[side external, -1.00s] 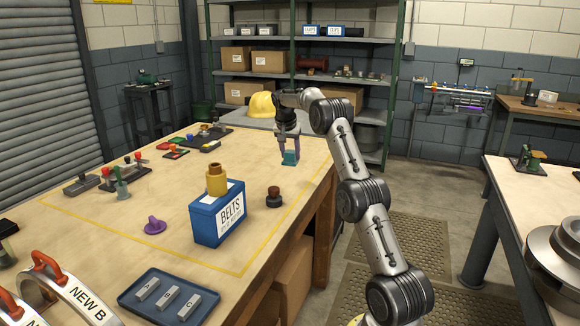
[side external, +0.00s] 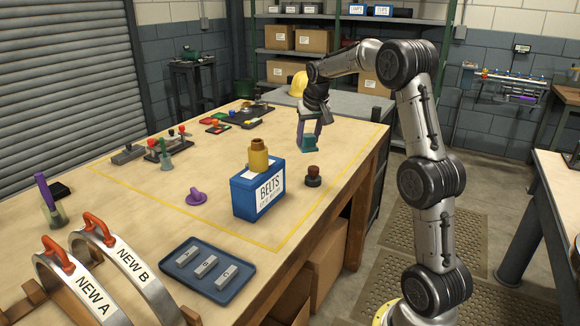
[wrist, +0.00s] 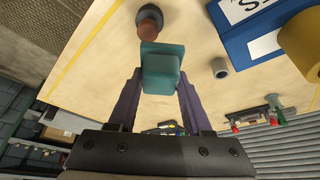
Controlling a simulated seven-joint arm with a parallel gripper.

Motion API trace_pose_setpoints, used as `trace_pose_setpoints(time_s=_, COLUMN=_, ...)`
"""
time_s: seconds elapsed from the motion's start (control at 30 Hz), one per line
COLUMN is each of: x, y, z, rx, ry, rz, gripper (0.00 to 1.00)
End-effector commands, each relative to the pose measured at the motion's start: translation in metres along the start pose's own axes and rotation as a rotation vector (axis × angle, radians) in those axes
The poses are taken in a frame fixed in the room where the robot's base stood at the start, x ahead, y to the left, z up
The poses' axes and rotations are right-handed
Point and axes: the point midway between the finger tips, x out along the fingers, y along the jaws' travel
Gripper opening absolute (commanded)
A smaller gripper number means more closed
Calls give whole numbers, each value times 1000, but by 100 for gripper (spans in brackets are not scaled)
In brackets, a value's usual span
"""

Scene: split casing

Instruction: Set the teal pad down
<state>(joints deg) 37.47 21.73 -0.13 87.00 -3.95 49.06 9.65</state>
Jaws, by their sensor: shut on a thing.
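The teal pad (side external: 309,144) is held between the fingers of my gripper (side external: 309,125), over the far right part of the workbench, behind a dark round-topped knob. In the wrist view the teal pad (wrist: 162,72) sits at the tips of the purple fingers of my gripper (wrist: 160,90), which are shut on its sides. The pad appears slightly above the bench top; I cannot tell the exact gap.
The dark knob (side external: 313,178) stands close in front of the pad. The blue BELTS box (side external: 258,192), with a yellow cylinder (side external: 258,155), stands to the left. A small grey cylinder (wrist: 220,68) shows in the wrist view.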

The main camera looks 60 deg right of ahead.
Motion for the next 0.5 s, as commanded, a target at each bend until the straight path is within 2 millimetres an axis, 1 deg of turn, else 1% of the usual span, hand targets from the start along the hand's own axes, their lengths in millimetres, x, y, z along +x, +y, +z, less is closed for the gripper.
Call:
trace_pose_setpoints(time_s=0.07, x=4, y=-3, z=-6, rx=-3, ry=-2, rz=-1, gripper=0)
trace_pose_setpoints(time_s=0.5, x=70, y=-12, z=-67, rx=-3, ry=-2, rz=-1, gripper=0)
